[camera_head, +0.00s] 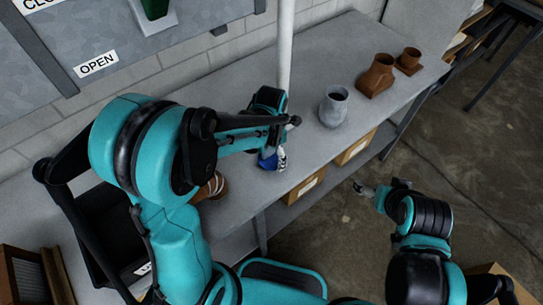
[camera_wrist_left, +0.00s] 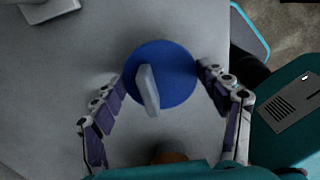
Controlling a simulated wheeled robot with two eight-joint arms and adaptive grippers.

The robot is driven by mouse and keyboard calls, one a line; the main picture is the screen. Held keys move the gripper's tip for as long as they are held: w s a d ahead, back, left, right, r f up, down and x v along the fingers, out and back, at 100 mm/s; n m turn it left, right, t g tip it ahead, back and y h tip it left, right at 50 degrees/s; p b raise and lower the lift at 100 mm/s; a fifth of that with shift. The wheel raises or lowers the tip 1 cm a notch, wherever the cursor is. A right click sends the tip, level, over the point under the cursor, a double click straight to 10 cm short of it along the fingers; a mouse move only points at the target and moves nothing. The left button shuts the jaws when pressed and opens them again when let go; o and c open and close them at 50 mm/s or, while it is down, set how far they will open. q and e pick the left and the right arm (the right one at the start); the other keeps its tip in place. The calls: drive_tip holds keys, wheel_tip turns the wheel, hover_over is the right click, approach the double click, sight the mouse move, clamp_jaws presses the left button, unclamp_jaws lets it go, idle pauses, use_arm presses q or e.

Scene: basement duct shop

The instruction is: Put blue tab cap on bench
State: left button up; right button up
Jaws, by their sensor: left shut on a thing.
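The blue tab cap (camera_wrist_left: 180,85) is a round blue disc with a pale grey tab across its face. My left gripper (camera_wrist_left: 162,80) has a finger on each side of it and is shut on it. In the head view only a small blue part of the cap (camera_head: 266,161) shows below my left gripper (camera_head: 274,158). The cap is low over the grey bench (camera_head: 300,60), near its front edge; I cannot tell whether it touches the bench top. My right gripper (camera_head: 368,189) is out over the floor in front of the bench, and its finger state is unclear.
A grey pot-like fitting (camera_head: 334,106) and two brown fittings (camera_head: 376,75) (camera_head: 409,61) stand farther right on the bench. A white pole (camera_head: 285,45) rises behind my left gripper. A brown round thing (camera_head: 211,187) is partly hidden by my left arm. Boxes (camera_head: 305,186) sit on the shelf below.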

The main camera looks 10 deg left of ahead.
sight(271, 158)
use_arm(q)
drive_tip(key=shift+f, duration=0.1)
drive_tip(key=o, duration=1.2)
drive_tip(key=shift+c, duration=0.2)
drive_tip(key=shift+r, duration=0.35)
wheel_tip(271, 158, up, 11)
drive_tip(key=p, duration=0.3)
drive_tip(key=s+a+r+m+t, duration=0.2)
drive_tip(key=s+m, duration=0.3)
drive_tip(key=m, duration=0.9)
drive_tip(key=s+a+r+m+t, duration=0.2)
drive_tip(key=s+m+t, duration=0.3)
drive_tip(key=m, duration=0.9)
drive_tip(key=shift+s+a+r, duration=0.4)
drive_tip(key=shift+s+a, duration=0.1)
drive_tip(key=shift+a, duration=0.05)
